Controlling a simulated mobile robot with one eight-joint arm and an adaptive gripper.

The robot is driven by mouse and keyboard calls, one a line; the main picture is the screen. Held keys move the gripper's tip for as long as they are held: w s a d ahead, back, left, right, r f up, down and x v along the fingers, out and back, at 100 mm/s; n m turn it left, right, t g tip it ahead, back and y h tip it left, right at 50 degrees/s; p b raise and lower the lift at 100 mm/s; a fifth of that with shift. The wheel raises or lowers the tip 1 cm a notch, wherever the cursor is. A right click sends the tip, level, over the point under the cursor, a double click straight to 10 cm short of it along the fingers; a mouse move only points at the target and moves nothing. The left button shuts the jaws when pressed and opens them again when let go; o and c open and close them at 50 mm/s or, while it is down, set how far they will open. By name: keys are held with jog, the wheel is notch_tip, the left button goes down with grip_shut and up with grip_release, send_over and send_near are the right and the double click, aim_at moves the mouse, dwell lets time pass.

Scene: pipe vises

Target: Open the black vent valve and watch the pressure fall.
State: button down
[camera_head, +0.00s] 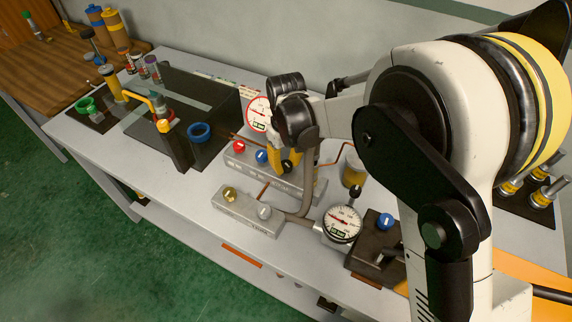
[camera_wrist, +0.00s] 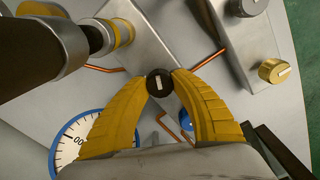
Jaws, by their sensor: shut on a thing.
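The black vent valve knob (camera_wrist: 160,83) shows from above in the wrist view, with a pale bar mark across its top. It is between the two yellow fingertips of my gripper (camera_wrist: 160,75), which is shut on it. In the camera_head view the black knob (camera_head: 288,167) is partly hidden by my gripper (camera_head: 286,163) at the grey manifold (camera_head: 308,186). A red-rimmed gauge (camera_head: 259,113) stands behind, partly covered by my wrist. A silver-rimmed gauge (camera_head: 341,223) is in front. A blue-rimmed gauge (camera_wrist: 70,145) is partly hidden in the wrist view. The readings are too small to tell.
A red knob (camera_head: 239,146) and a blue knob (camera_head: 261,156) sit left of the black one. A front block carries a brass knob (camera_head: 230,194) and a silver knob (camera_head: 264,211). Copper pipes run close by. Bare grey bench (camera_head: 180,205) lies left of the front block.

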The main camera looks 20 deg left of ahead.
aim_at(286, 164)
jog(key=shift+n, duration=2)
jog(key=c, duration=1)
grip_release()
jog(key=shift+c, duration=0.2)
notch_tip(286, 164, up, 12)
